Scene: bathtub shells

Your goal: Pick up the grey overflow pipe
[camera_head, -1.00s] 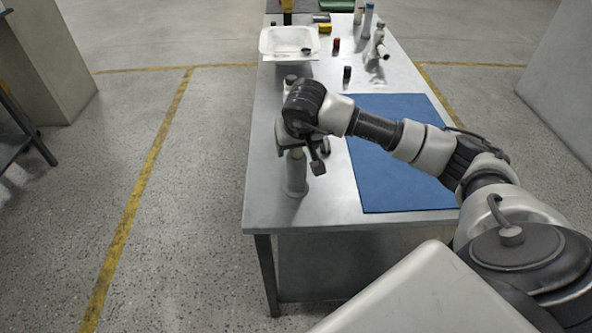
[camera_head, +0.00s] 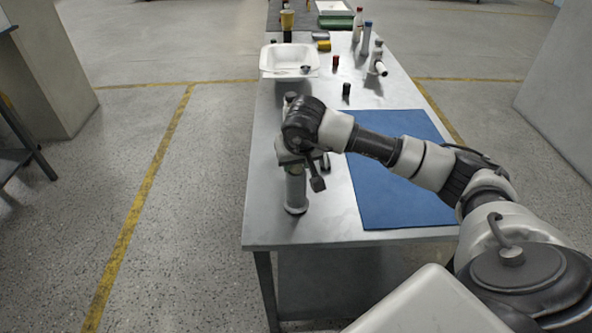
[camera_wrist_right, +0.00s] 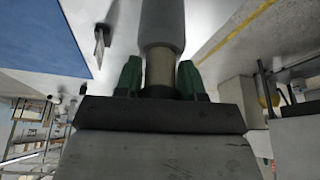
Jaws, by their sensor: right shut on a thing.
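The grey overflow pipe (camera_head: 296,193) is upright at the near left of the metal table. Its top is hidden by my right gripper (camera_head: 296,165), which is shut on it from above. In the right wrist view the grey pipe (camera_wrist_right: 163,22) has a narrower beige section between the green fingers of my right gripper (camera_wrist_right: 159,76). I cannot tell whether the pipe's lower end touches the table. My left gripper is not in view.
A blue mat (camera_head: 385,190) covers the table's right part. A small black-topped item (camera_head: 346,89), a red-topped item (camera_head: 335,62), a white tray (camera_head: 290,58) and a pale pipe fitting (camera_head: 377,66) stand farther back.

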